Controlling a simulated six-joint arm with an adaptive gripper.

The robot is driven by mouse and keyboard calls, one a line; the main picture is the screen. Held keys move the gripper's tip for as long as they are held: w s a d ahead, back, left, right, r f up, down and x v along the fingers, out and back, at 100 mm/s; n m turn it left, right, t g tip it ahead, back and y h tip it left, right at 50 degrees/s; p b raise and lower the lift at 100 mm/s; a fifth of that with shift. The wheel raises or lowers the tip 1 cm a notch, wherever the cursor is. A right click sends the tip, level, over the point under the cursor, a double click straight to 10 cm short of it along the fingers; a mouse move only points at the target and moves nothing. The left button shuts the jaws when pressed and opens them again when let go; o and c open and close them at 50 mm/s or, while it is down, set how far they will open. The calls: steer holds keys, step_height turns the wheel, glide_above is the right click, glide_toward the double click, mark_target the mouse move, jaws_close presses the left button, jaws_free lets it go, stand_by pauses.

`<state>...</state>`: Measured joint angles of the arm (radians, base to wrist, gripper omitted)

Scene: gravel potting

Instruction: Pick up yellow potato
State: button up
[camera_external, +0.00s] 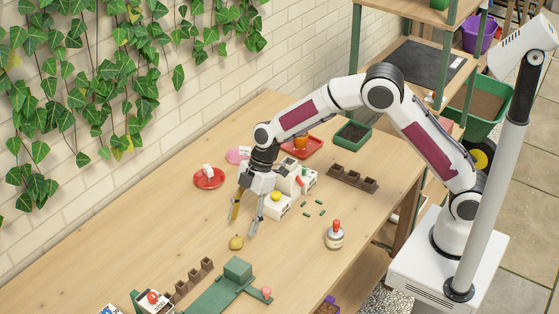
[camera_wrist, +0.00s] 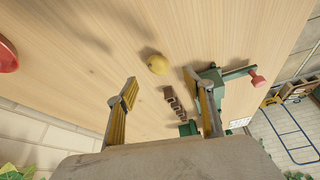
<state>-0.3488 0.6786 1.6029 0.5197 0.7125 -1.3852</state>
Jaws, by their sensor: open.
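The yellow potato (camera_external: 236,242) lies on the wooden table (camera_external: 330,240), in front of and below my gripper in the external view. It also shows in the wrist view (camera_wrist: 157,64), beyond the fingertips and between their lines. My gripper (camera_external: 242,224) is open and empty, pointing down above the table, with its two fingers spread apart. In the wrist view my gripper's fingers (camera_wrist: 160,78) stand on either side, and nothing is between them.
A green fixture (camera_external: 222,291) and a row of brown pots (camera_external: 193,280) are near the potato. A red saucer (camera_external: 209,180) lies to the left, and a red-topped bottle (camera_external: 334,236) stands to the right. The table around the potato is clear.

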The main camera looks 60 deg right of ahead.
mark_target(237, 240)
steer(key=shift+x, duration=1)
steer(key=shift+f, duration=0.1)
steer(key=shift+x, duration=2.5)
steer(key=shift+w+d, duration=0.15)
steer(key=c, duration=1.2)
